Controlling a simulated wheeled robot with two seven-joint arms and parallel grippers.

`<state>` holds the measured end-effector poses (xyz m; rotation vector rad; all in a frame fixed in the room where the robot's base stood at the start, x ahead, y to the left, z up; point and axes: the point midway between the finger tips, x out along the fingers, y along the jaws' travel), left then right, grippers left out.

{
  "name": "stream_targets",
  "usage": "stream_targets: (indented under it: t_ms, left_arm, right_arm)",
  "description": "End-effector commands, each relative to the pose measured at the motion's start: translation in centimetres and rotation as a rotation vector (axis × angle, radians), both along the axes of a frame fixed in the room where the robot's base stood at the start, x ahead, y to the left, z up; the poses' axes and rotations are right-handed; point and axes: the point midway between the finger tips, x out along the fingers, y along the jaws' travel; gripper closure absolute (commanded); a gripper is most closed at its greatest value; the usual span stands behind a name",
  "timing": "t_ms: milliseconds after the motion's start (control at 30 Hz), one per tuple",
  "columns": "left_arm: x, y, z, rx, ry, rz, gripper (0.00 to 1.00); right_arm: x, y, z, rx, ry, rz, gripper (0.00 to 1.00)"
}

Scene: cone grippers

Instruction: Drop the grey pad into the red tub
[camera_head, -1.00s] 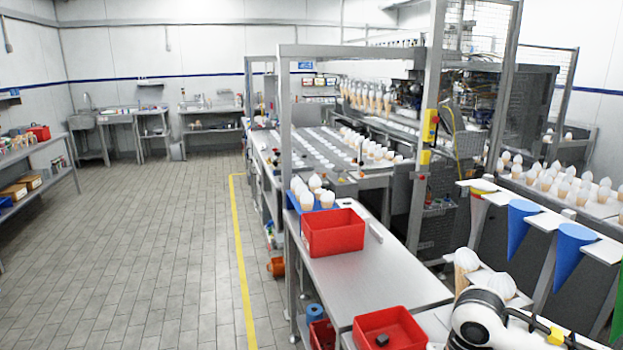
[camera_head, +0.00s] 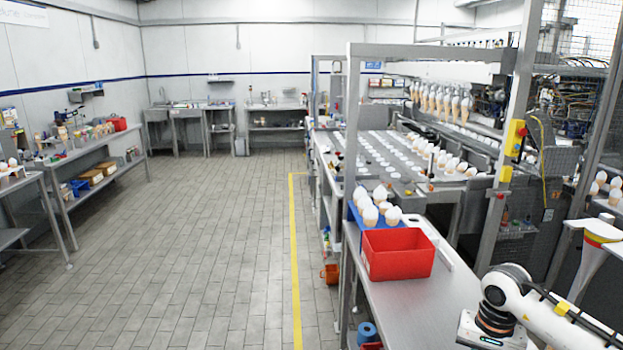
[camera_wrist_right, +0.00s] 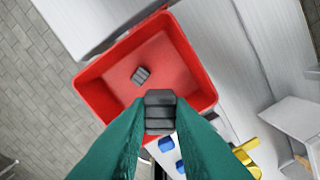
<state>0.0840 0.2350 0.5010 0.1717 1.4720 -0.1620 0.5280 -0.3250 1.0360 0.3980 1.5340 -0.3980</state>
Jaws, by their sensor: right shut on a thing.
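In the right wrist view, the green fingers of my right gripper (camera_wrist_right: 160,122) are shut on a grey ribbed pad (camera_wrist_right: 160,97). They hold it in front of the red tub (camera_wrist_right: 203,75), overlapping the tub's near side in the picture; the height above it cannot be told. A second small dark grey pad (camera_wrist_right: 141,75) lies on the tub floor. In the head view, my right arm shows at the bottom right, but its gripper is out of the picture. My left gripper is not in view.
In the head view, another red tub (camera_head: 397,255) stands on the steel table (camera_head: 425,300), in front of a blue rack (camera_head: 362,222) of white-topped cones. A steel frame post (camera_head: 351,150) rises beside it. The floor left of the yellow line (camera_head: 295,260) is clear.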

Motion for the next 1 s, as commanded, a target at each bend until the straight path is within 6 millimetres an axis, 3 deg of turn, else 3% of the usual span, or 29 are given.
stream_targets:
  t_ms: [333, 700, 733, 800, 867, 1000]
  left_arm:
    - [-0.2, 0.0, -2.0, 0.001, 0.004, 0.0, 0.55]
    - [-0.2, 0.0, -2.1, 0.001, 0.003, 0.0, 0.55]
    - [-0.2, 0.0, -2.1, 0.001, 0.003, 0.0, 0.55]
    - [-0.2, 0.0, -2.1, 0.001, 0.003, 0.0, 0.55]
    - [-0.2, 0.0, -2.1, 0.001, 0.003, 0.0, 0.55]
    - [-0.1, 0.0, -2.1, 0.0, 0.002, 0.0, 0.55]
  right_arm:
    - [0.0, 0.1, -4.2, 0.001, 0.002, 0.0, 1.0]
    - [0.0, 0.0, -4.9, 0.0, -0.001, 0.001, 1.0]
    - [0.0, 0.0, -4.9, 0.0, 0.0, 0.001, 0.78]
    - [0.0, 0.0, -4.9, 0.0, 0.0, 0.001, 0.66]
    - [0.0, 0.0, -4.9, 0.0, 0.0, 0.001, 0.56]
    - [0.0, 0.0, -4.8, 0.0, 0.0, 0.001, 0.55]
